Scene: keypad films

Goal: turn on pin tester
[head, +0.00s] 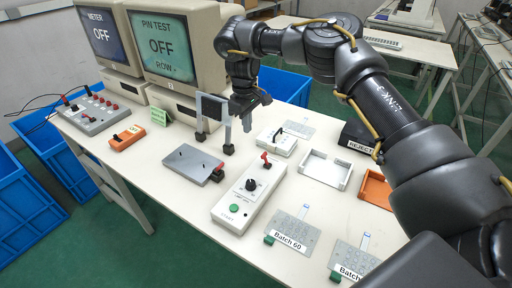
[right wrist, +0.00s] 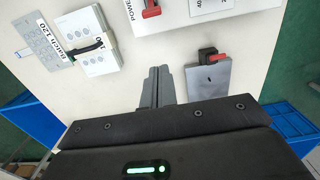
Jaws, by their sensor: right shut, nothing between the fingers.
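The right monitor (head: 164,45) reads "PIN TEST OFF". A long white control box (head: 243,207) stands on the table with a red toggle (head: 265,158), a black knob and a green START button. In the right wrist view the box (right wrist: 180,20) is cut off at the top edge; its red toggle (right wrist: 151,8) sits by the word POWER. My right gripper (head: 246,127) is shut and empty above the table, behind the box and apart from the toggle. Its closed fingers show in the right wrist view (right wrist: 158,84). My left gripper is not in view.
A grey plate (head: 187,163) with a red-handled clamp lies left of the box. A grey frame (head: 212,98) with black feet stands near my right gripper.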

